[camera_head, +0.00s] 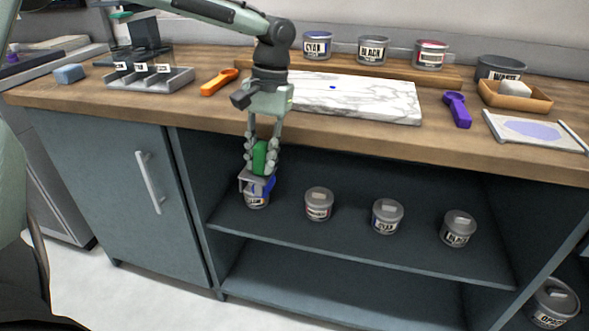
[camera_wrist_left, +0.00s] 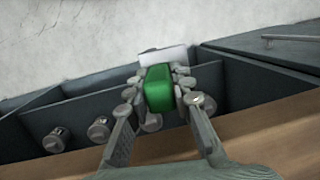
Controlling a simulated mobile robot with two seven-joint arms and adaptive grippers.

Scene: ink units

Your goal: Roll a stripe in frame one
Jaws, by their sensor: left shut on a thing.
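My left gripper (camera_head: 262,160) is shut on the green handle (camera_head: 260,155) of a roller-like tool. The tool hangs head-down in front of the open shelf, below the counter's front edge. Its grey bracket (camera_head: 255,183) and a blue part (camera_head: 269,187) show under the fingers. In the left wrist view the green handle (camera_wrist_left: 158,88) sits between the fingers (camera_wrist_left: 160,95), with a pale bar (camera_wrist_left: 163,55) beyond it. A marble slab (camera_head: 350,97) lies on the counter with a small blue spot on it. No frame marked one can be made out. My right gripper is not in view.
The counter (camera_head: 330,128) also holds an orange tool (camera_head: 219,82), a purple tool (camera_head: 457,109), a grey labelled rack (camera_head: 150,82), a wooden tray (camera_head: 515,97) and a white sheet with a purple patch (camera_head: 535,131). Ink tins (camera_head: 319,203) stand on the shelf below.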

